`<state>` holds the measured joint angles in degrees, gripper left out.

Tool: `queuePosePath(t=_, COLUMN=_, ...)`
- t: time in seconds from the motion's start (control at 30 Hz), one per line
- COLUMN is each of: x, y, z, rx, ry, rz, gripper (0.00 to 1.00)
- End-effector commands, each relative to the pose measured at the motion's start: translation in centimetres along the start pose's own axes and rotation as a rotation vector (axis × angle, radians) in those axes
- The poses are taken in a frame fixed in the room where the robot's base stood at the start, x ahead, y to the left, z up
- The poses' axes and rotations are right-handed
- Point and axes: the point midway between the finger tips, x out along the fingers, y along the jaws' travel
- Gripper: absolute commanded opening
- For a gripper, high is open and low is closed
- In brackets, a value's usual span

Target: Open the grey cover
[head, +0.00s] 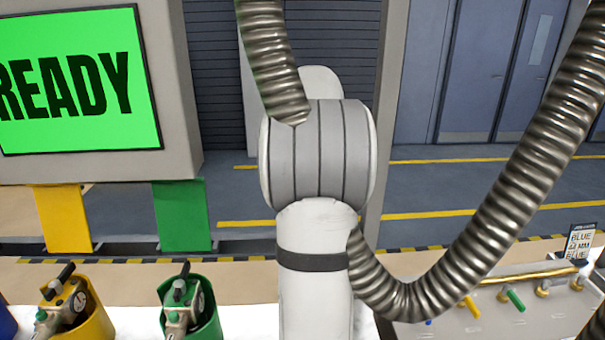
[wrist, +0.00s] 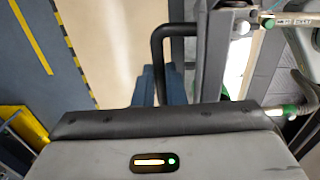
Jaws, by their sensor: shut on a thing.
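In the wrist view a grey panel (wrist: 211,50), which looks like the grey cover seen nearly edge-on, stands right of centre. A black bar handle (wrist: 158,50) runs from it to the left and bends down. My gripper (wrist: 160,84), with blue fingers, is shut on this black handle. The lower parts of the fingers are hidden behind the gripper's own housing. In the head view my arm fills the middle, and neither the gripper nor the cover can be made out. I cannot tell how far the cover is open.
In the head view a screen (head: 80,80) reads READY. A yellow container (head: 85,322) and a green container (head: 205,325) with gauged fittings stand at lower left. A panel with coloured valves (head: 500,310) and a brass pipe is at lower right.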

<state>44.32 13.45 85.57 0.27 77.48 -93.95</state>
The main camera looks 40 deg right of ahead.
Motion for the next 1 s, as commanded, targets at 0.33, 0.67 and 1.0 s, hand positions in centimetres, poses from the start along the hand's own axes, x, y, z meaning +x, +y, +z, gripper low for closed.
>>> queuePosePath(t=0.33, x=0.27, y=0.17, z=-0.31, rx=-0.006, ry=0.002, rz=-0.004, gripper=0.00)
queuePosePath(t=0.67, x=0.08, y=0.21, z=-0.35, rx=-0.006, ry=0.001, rz=0.000, gripper=0.25)
queuePosePath(t=1.0, x=-0.11, y=0.25, z=-0.34, rx=-0.007, ry=0.000, rz=0.003, gripper=0.33)
